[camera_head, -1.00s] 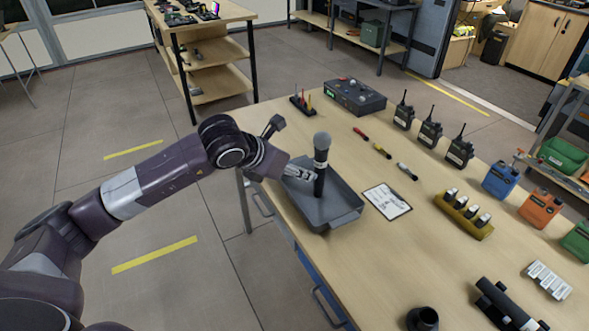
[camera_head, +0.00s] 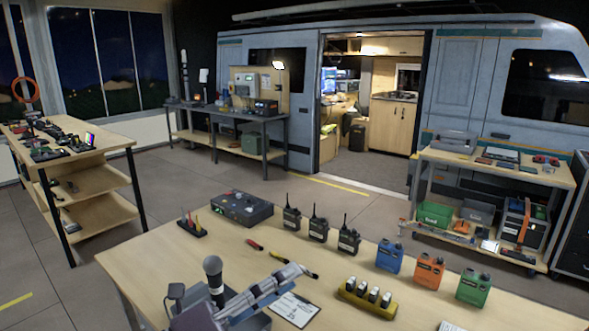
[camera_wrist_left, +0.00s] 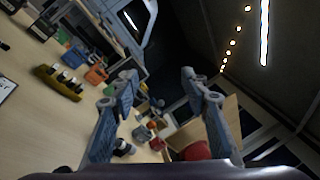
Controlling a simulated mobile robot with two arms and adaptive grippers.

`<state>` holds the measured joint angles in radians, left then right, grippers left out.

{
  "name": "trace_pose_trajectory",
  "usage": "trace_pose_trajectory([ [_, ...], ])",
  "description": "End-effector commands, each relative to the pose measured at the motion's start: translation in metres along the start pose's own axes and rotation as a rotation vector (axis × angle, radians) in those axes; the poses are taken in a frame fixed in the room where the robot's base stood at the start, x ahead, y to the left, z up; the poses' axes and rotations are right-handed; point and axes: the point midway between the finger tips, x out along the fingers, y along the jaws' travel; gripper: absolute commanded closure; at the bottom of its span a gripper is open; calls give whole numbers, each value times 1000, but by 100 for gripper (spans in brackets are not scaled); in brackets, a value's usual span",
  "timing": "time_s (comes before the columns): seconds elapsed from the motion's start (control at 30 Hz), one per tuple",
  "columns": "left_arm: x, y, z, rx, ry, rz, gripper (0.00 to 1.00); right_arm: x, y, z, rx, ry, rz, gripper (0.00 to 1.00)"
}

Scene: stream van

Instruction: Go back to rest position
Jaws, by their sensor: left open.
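My left gripper (camera_head: 296,274) is raised above the near part of the workbench, beside the microphone and apart from it. Its two fingers are spread and empty in the left wrist view (camera_wrist_left: 162,95). A black microphone (camera_head: 213,272) with a grey head stands upright in a grey tray (camera_head: 258,321). My left arm and gripper hide much of the tray. My right gripper is in neither view.
The workbench (camera_head: 150,262) also holds a clipboard (camera_head: 292,309), several radios (camera_head: 318,228), a yellow battery holder (camera_head: 366,300), blue, orange and green packs (camera_head: 430,272), and a black box (camera_head: 241,208). A shelf table (camera_head: 100,165) stands at left, with open floor between.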

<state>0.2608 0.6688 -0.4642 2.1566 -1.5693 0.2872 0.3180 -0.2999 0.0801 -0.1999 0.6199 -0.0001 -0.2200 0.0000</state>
Motion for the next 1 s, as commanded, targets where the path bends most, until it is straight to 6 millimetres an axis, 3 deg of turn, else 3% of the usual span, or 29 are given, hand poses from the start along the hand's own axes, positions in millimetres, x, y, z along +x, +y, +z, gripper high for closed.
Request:
trace_pose_trajectory([
  [0.1,-15,-21,36,-242,-236,-120,58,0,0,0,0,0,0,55],
  [0.2,-42,-14,70,-447,-453,-168,58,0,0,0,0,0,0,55],
  [0.33,-91,28,101,-717,-746,-158,58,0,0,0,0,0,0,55],
  [0.47,-150,93,98,-986,-1032,-65,58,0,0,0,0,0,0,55],
  [0.57,-197,145,69,-1186,-1234,60,58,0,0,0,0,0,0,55],
  [0.7,-255,200,-2,-1436,-1460,288,58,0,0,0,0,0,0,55],
  [0.83,-294,224,-79,-1627,-1596,519,58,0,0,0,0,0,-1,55],
  [1.0,-327,225,-167,-1814,-1684,800,58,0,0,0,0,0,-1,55],
])
